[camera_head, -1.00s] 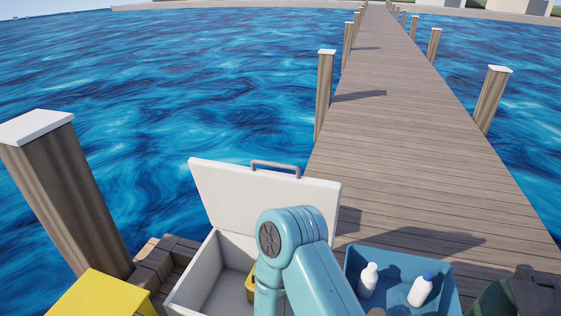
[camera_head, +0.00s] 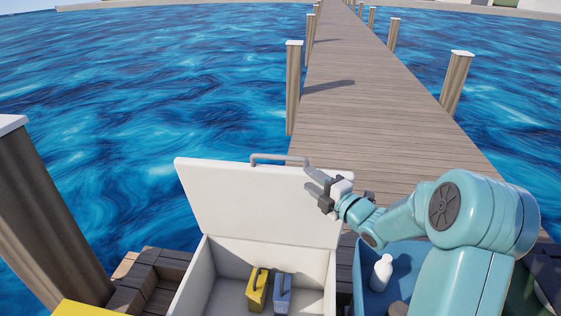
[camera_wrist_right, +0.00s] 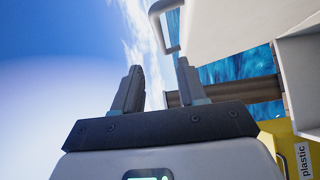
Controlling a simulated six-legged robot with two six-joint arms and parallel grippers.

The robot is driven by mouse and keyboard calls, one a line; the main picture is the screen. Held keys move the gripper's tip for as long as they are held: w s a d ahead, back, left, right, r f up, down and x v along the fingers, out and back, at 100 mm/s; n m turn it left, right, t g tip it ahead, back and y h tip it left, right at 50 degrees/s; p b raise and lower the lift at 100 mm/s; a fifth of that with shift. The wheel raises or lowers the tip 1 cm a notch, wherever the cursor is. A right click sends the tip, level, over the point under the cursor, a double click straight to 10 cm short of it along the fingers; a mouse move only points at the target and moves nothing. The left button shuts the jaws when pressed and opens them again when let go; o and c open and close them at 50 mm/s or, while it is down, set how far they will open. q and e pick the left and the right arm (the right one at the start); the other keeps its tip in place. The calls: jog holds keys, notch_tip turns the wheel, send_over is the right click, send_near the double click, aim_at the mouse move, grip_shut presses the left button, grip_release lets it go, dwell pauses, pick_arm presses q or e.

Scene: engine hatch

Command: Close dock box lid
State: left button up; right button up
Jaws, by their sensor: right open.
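The white dock box (camera_head: 207,285) stands on the dock with its lid (camera_head: 250,205) raised upright. A grey handle (camera_head: 280,158) is on the lid's top edge. My right gripper (camera_head: 318,183) is open and empty, at the lid's upper right corner in the head view; I cannot tell whether it touches. In the right wrist view, the open fingers (camera_wrist_right: 157,90) point up, with the lid (camera_wrist_right: 225,25) and its handle (camera_wrist_right: 160,25) to their right. A yellow item (camera_head: 257,290) and a grey-blue item (camera_head: 282,294) stand inside the box. My left gripper is not in view.
A blue bin (camera_head: 408,255) with a white bottle (camera_head: 381,272) stands right of the box, partly behind my right arm. A yellow object (camera_head: 85,308) is at the lower left. Wooden posts (camera_head: 293,90) line the dock (camera_head: 370,110), with water on both sides.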

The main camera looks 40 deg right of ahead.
aim_at(282, 159)
jog(key=w+p, duration=0.1)
jog(key=w, duration=0.3)
jog(key=w+d+p, duration=0.1)
jog(key=w, duration=0.8)
jog(key=shift+w+d+p, duration=0.15)
jog(key=shift+w+p, duration=0.25)
jog(key=shift+w+f, duration=0.1)
jog(key=shift+w, duration=0.35)
jog(key=shift+d, duration=0.1)
jog(key=shift+c, duration=0.3)
grip_shut()
